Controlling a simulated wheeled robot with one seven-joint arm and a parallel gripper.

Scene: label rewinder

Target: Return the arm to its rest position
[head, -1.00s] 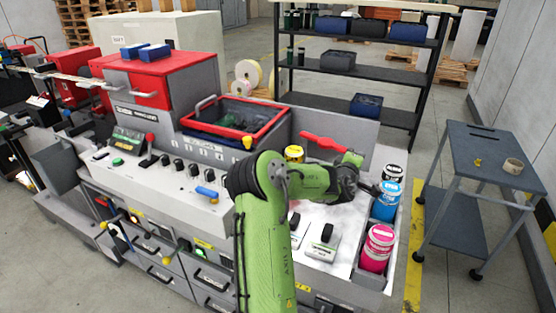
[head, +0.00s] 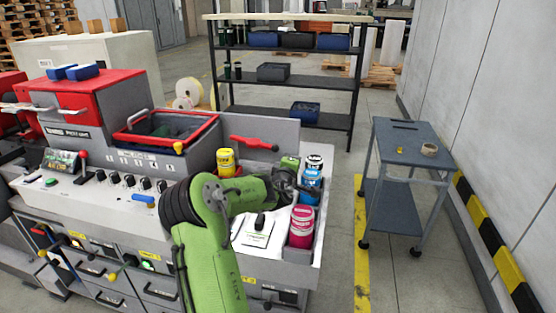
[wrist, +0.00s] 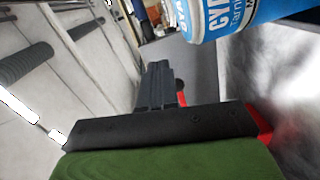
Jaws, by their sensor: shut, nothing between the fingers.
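My green arm reaches across the machine's right end in the head view. My gripper (head: 296,187) is dark and sits just left of the cans there; its fingertips are hard to make out. In the wrist view my gripper (wrist: 162,75) shows its dark fingers together, with nothing between them. A cyan can (wrist: 250,15) hangs into the top of the wrist view, close to the fingers but apart from them in the picture. In the head view the cyan can (head: 310,185) stands in the row at the machine's right edge.
A magenta can (head: 301,228) and a black-and-white can (head: 314,163) share that row. A yellow can (head: 226,163) and a red-handled lever (head: 254,143) are behind my arm. A grey cart (head: 408,140) stands right, beyond a clear floor strip. A shelf rack (head: 285,85) is behind.

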